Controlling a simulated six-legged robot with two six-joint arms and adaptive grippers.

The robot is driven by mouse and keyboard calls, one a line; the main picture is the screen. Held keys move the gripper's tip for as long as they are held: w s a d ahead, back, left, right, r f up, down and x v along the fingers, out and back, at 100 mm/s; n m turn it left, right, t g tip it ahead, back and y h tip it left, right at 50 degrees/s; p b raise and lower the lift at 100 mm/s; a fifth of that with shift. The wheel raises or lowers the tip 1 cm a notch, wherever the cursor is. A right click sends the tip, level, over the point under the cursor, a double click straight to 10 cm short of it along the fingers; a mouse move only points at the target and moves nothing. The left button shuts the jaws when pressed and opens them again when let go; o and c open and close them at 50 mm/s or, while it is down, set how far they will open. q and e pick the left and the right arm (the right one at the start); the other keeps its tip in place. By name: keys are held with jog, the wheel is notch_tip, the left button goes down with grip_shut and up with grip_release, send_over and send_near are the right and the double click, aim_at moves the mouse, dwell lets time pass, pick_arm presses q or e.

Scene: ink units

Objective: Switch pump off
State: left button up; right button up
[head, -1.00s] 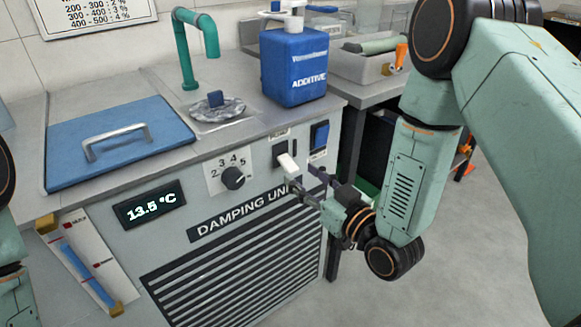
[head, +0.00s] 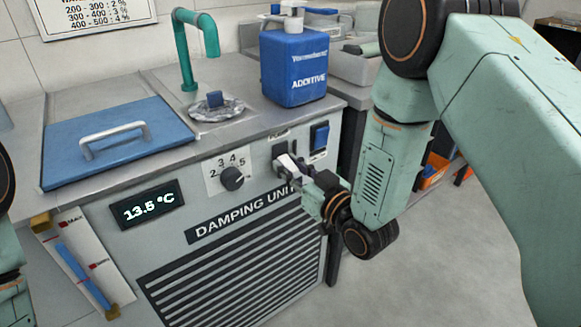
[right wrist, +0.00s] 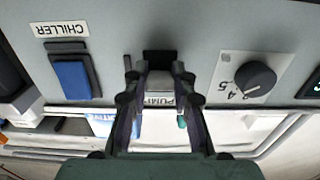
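The pump switch is a pale lever (head: 288,161) on a dark plate on the front panel of the damping unit. In the right wrist view its pale handle (right wrist: 160,80) sticks out below a dark slot, near a partly covered PUMP label (right wrist: 160,100). My right gripper (head: 300,168) is at the lever. In the right wrist view the two fingers of the right gripper (right wrist: 155,76) stand apart, one on each side of the handle. They look open, with a narrow gap; contact is hard to tell. My left gripper is out of view; only part of that arm shows at the left edge.
A blue CHILLER switch (head: 320,136) sits beside the pump lever, and a rotary knob (head: 232,178) is to its left. A temperature display (head: 148,206) reads 13.5 °C. A blue additive canister (head: 293,75) and a blue lid (head: 115,142) are on top.

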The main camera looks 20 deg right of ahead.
grip_shut()
jog(key=shift+f+t+b, duration=0.2)
jog(key=shift+t+b, duration=0.2)
jog(key=shift+b, duration=0.3)
jog(key=o, duration=0.6)
grip_release()
jog(key=shift+w, duration=0.1)
jog(key=shift+c, duration=0.2)
jog(key=r+v, duration=0.1)
jog(key=v, duration=1.1)
jog(key=shift+f, duration=0.5)
jog(key=shift+d, duration=0.1)
